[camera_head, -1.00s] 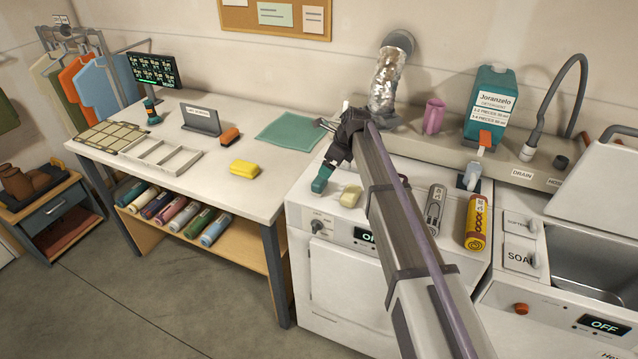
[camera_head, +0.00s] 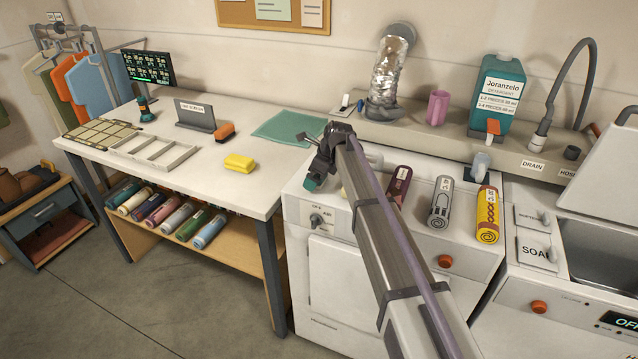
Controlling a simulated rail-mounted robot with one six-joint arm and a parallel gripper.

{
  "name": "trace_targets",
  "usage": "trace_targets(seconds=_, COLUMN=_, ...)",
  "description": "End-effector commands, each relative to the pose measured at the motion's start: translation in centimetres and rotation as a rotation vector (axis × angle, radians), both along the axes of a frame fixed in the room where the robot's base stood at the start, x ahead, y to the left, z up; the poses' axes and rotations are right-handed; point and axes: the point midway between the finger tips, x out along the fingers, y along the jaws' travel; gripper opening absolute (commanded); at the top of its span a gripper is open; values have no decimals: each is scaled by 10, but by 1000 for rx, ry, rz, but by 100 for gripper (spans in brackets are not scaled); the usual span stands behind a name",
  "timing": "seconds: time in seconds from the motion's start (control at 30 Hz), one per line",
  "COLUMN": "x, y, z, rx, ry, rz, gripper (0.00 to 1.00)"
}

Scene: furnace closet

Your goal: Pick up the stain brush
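An orange block with a dark underside (camera_head: 225,132), which looks like the stain brush, lies on the white worktable behind the yellow sponge. My gripper (camera_head: 314,180) is over the back left part of the white dryer top, to the right of the worktable and apart from the orange block. A small teal piece shows at the gripper's tip. I cannot tell whether it is a fingertip or a separate thing there. The fingers are too small and turned away to show whether they are open.
The yellow sponge (camera_head: 239,163), teal mat (camera_head: 288,129), white frame (camera_head: 152,150) and dark sign stand (camera_head: 195,116) are on the worktable. The worktable's front right is clear.

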Motion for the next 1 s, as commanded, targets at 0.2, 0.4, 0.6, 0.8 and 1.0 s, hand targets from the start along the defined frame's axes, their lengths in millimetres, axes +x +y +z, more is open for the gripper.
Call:
trace_targets(seconds=0.2, x=0, y=0, z=1, rx=0, ry=0, rz=0, gripper=83)
trace_targets(seconds=0.4, x=0, y=0, z=1, rx=0, ry=0, rz=0, gripper=64)
trace_targets(seconds=0.6, x=0, y=0, z=1, rx=0, ry=0, rz=0, gripper=46)
trace_targets(seconds=0.8, x=0, y=0, z=2, rx=0, ry=0, rz=0, gripper=46)
trace_targets(seconds=1.0, x=0, y=0, z=30, rx=0, ry=0, rz=0, gripper=46)
